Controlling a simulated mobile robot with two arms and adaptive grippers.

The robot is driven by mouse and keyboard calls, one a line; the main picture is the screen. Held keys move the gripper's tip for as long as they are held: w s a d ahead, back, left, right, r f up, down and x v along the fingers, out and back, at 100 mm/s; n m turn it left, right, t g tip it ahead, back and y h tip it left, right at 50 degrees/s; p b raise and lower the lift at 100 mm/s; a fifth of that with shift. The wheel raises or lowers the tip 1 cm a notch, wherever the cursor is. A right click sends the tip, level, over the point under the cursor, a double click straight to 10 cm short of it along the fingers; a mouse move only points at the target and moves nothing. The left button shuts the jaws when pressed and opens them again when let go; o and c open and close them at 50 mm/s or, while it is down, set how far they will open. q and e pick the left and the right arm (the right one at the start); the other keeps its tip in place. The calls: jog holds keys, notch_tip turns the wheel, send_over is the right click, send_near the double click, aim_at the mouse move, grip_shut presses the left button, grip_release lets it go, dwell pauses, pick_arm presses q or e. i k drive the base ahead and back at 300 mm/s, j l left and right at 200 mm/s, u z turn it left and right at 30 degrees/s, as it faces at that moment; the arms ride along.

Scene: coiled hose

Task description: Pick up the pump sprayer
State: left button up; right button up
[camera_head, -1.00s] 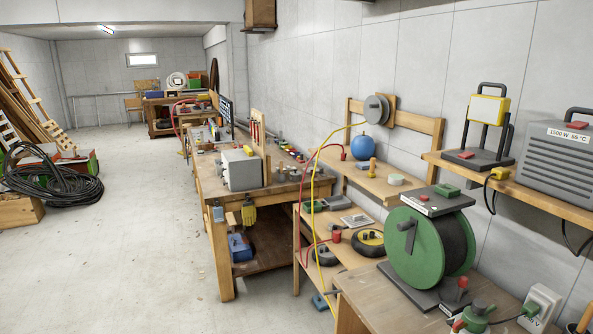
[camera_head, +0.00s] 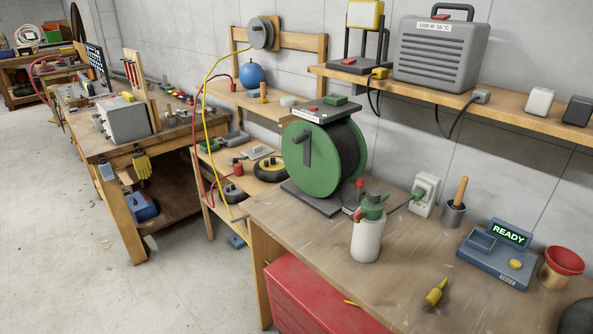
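The pump sprayer (camera_head: 367,238) stands upright on the near wooden workbench, right of the middle of the head view. It has a white bottle body and a green top with a red part beside it. It stands in front of the green hose or cable reel and apart from the bench's front edge. Neither of my grippers shows in the head view.
The green reel (camera_head: 312,160) stands behind the sprayer on the workbench (camera_head: 300,218). A yellow-handled tool (camera_head: 435,294), a blue device reading READY (camera_head: 497,255) and a red funnel-like cup (camera_head: 562,265) lie to the right. A red cabinet (camera_head: 315,300) is under the bench. Floor at left is clear.

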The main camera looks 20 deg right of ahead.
aim_at(368, 230)
jog(key=z, duration=0.8)
jog(key=i+j+z, duration=0.25)
jog(key=z, duration=0.2)
jog(key=i+j+z, duration=0.7)
jog(key=j+z, duration=0.25)
jog(key=l, duration=0.15)
